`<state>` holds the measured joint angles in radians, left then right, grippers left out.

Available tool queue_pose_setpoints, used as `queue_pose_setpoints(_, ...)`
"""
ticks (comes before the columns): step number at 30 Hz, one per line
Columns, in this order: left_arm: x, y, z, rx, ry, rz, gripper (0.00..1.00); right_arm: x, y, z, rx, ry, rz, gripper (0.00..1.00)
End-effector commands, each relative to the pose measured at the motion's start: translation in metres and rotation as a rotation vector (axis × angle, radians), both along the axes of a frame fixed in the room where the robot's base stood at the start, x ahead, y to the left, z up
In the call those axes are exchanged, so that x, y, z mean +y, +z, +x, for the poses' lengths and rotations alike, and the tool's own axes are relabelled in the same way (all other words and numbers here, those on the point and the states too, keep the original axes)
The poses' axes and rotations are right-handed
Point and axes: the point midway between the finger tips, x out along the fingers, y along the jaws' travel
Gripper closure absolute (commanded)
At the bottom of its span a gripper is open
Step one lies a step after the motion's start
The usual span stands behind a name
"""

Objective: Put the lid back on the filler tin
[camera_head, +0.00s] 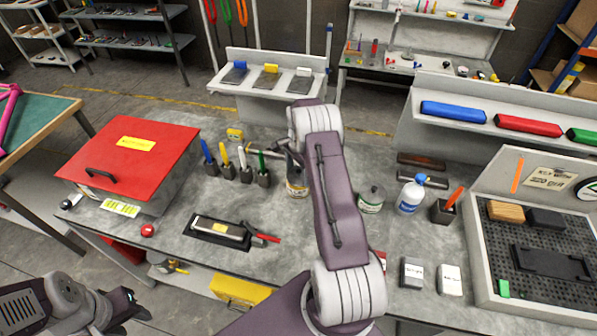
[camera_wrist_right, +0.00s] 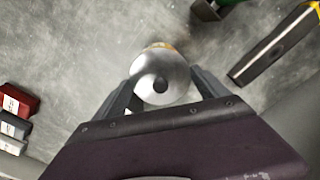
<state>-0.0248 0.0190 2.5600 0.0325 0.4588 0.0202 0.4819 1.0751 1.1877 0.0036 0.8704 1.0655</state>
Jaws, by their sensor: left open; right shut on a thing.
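The lid (camera_wrist_right: 160,82), a round silver disc with a dark knob, sits between the fingers of my right gripper (camera_wrist_right: 162,88) in the right wrist view. My right gripper is shut on it. Just beyond the lid a yellowish edge of the filler tin (camera_wrist_right: 161,46) shows. In the head view the filler tin (camera_head: 297,187) stands upright on the bench, partly behind my right arm, with my right gripper (camera_head: 290,158) above it. I cannot tell whether the lid touches the tin. My left gripper (camera_head: 132,304) is open and empty at lower left, away from the bench top.
Colour-handled tools in dark holders (camera_head: 236,172) stand just left of the tin. A lidded tin (camera_head: 372,198) and a blue-capped bottle (camera_head: 411,195) stand to the right. A red-lidded box (camera_head: 130,150) is at left, and a dark tray (camera_head: 218,230) lies in front.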

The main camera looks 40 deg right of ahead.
Motion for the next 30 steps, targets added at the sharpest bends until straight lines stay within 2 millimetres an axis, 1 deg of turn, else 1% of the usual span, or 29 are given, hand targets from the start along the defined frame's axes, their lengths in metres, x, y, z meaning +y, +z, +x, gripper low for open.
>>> queue_pose_setpoints(4,0.0000,-0.0019,0.0000,0.000,0.000,0.000,0.58,0.0002,-0.0028,-0.0001,0.000,0.000,0.000,0.54)
queue_pose_setpoints(25,0.0000,-0.0017,0.0000,0.000,0.000,0.000,0.58,0.0001,-0.0029,-0.0001,0.000,0.000,0.000,0.54)
queue_pose_setpoints(26,0.0000,-0.0017,0.0000,0.000,0.000,0.000,0.58,0.0001,-0.0029,-0.0001,0.000,0.000,0.000,0.07)
queue_pose_setpoints(27,0.0000,-0.0017,0.0000,0.000,0.000,0.000,0.58,0.0001,-0.0029,-0.0001,0.000,0.000,0.000,0.00)
queue_pose_setpoints(30,0.0000,-0.0017,0.0000,0.000,0.000,0.000,0.58,0.0001,-0.0029,-0.0001,0.000,0.000,0.000,0.00)
